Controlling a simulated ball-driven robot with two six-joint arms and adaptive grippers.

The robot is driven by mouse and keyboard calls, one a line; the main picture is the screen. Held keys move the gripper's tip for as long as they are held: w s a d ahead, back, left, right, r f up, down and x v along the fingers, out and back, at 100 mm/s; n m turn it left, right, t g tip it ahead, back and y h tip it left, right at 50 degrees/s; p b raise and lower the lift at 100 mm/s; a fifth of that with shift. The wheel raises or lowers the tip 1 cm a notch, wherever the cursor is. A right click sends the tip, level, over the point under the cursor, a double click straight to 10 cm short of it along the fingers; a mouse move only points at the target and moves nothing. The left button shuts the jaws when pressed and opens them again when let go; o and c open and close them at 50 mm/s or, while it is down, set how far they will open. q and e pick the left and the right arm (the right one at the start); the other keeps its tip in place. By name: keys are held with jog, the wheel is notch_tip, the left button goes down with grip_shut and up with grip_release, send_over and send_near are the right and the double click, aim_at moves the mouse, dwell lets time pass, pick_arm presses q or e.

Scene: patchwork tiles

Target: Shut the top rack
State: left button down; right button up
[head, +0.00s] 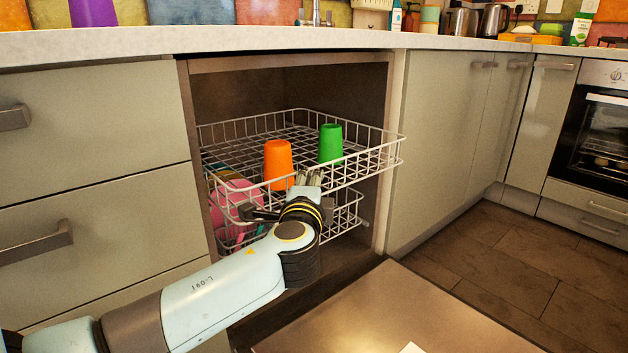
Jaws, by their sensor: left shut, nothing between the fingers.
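The top rack (372,170) is a white wire basket that sticks out of the dishwasher opening past its front edge. An orange cup (278,163) and a green cup (330,144) stand upside down in it. My left gripper (312,178) is shut and empty at the front of the top rack, just below and in front of the orange cup. I cannot tell whether its fingertips touch the wires. My left arm hides part of the lower rack. My right gripper is not in view.
The lower rack (345,213) sits beneath with pink dishes (232,196) in it. The dishwasher door (395,310) lies open in front. Closed cabinets and drawers flank the opening, and an oven (600,140) stands at far right.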

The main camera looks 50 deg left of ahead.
aim_at(285, 164)
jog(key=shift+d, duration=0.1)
pick_arm(q)
jog(key=shift+a, duration=0.25)
jog(key=a, duration=0.9)
jog(key=shift+w, duration=0.4)
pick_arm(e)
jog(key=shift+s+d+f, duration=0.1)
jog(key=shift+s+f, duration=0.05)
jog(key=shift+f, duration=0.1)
pick_arm(q)
jog(key=shift+d, duration=0.1)
